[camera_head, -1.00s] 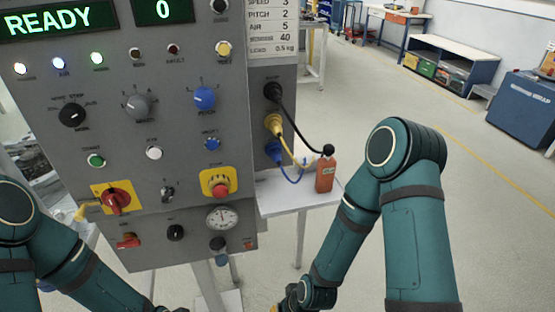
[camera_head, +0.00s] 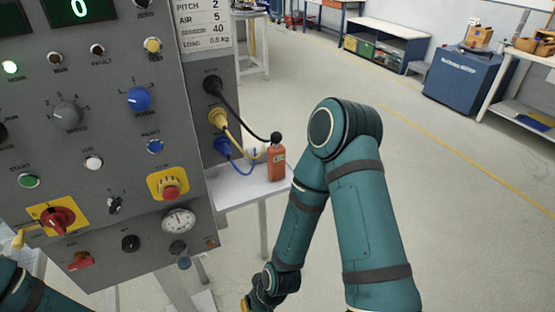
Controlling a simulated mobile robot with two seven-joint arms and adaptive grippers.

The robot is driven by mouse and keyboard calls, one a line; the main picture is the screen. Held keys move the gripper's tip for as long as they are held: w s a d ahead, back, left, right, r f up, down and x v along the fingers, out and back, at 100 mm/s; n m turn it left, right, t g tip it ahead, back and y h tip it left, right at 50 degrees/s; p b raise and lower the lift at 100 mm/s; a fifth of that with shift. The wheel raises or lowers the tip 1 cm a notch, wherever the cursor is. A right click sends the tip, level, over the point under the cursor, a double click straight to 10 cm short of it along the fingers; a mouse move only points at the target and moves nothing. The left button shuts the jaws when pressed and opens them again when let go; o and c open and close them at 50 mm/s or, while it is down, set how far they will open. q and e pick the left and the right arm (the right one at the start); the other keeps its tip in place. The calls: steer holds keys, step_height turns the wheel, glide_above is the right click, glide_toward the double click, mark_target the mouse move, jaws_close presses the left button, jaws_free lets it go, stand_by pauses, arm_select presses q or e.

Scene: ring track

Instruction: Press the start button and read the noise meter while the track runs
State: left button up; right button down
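The control panel (camera_head: 100,135) stands at the left, tilted in the picture. Its green start button (camera_head: 29,181) is on the left side, under a small label that reads START. An orange handheld device with a black ball top, which looks like the noise meter (camera_head: 277,162), stands upright on a small white side shelf (camera_head: 245,187). Its reading is too small to make out. My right arm reaches down in the middle, and its wrist is at the bottom edge; the gripper's fingers are out of frame. Only a piece of my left arm shows at the bottom left corner.
The panel also has a red stop button (camera_head: 170,190), a red rotary switch (camera_head: 58,219), a gauge (camera_head: 179,221) and a green display (camera_head: 78,10) showing 0. Black, yellow and blue cables (camera_head: 229,152) hang by the shelf. The floor at right is open.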

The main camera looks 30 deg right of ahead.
arm_select(q)
jaws_close()
stand_by(1.3)
